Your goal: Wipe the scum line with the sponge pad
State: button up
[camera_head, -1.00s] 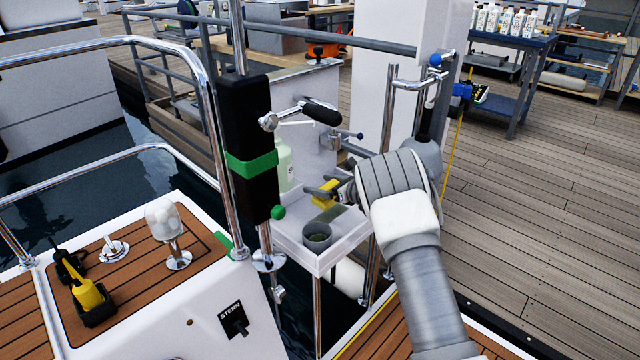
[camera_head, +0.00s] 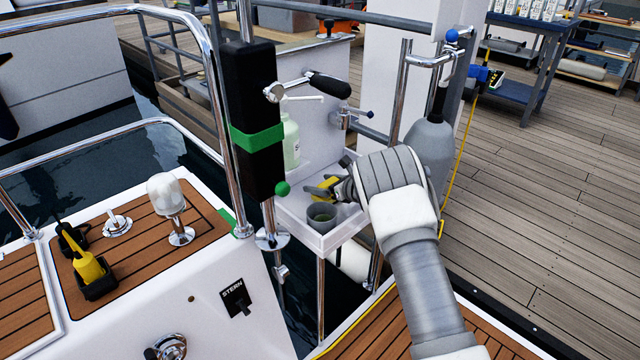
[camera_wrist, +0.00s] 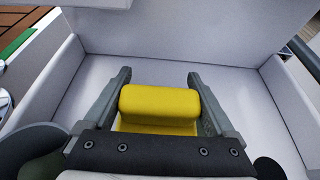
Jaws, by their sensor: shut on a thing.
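My gripper (camera_head: 328,188) is shut on the yellow sponge pad (camera_head: 320,187). In the wrist view the sponge pad (camera_wrist: 158,101) sits between the two grey fingers of my gripper (camera_wrist: 157,78). They are over the white tray (camera_head: 345,232), whose floor and walls also show in the wrist view (camera_wrist: 230,82). I cannot tell whether the pad touches the tray. I cannot make out a scum line; the tray floor ahead of the pad looks plain white. The area under the pad and gripper is hidden.
A grey cup (camera_head: 321,215) stands in the tray's near corner. A pale green bottle (camera_head: 291,142) stands behind the tray. A black padded post with a green band (camera_head: 256,138) rises left of it. A black-handled lever (camera_head: 328,85) and small tap (camera_head: 345,117) project above.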

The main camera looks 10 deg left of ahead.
jog(key=shift+f, duration=0.65)
jog(key=shift+d, duration=0.1)
jog(key=shift+w+d, duration=0.75)
jog(key=shift+w, duration=0.2)
jog(key=shift+w+d, duration=0.7)
jog(key=shift+w, duration=0.25)
jog(key=shift+w+d, duration=0.75)
jog(key=shift+w, duration=0.2)
jog(key=shift+w+d, duration=0.75)
jog(key=shift+w, duration=0.2)
jog(key=s+a+p, duration=0.2)
jog(key=s, duration=0.1)
jog(key=shift+s+a, duration=0.25)
jog(key=shift+a, duration=0.15)
jog(key=shift+s+a+f, duration=0.1)
jog(key=shift+s+a, duration=0.05)
jog(key=shift+s, duration=0.05)
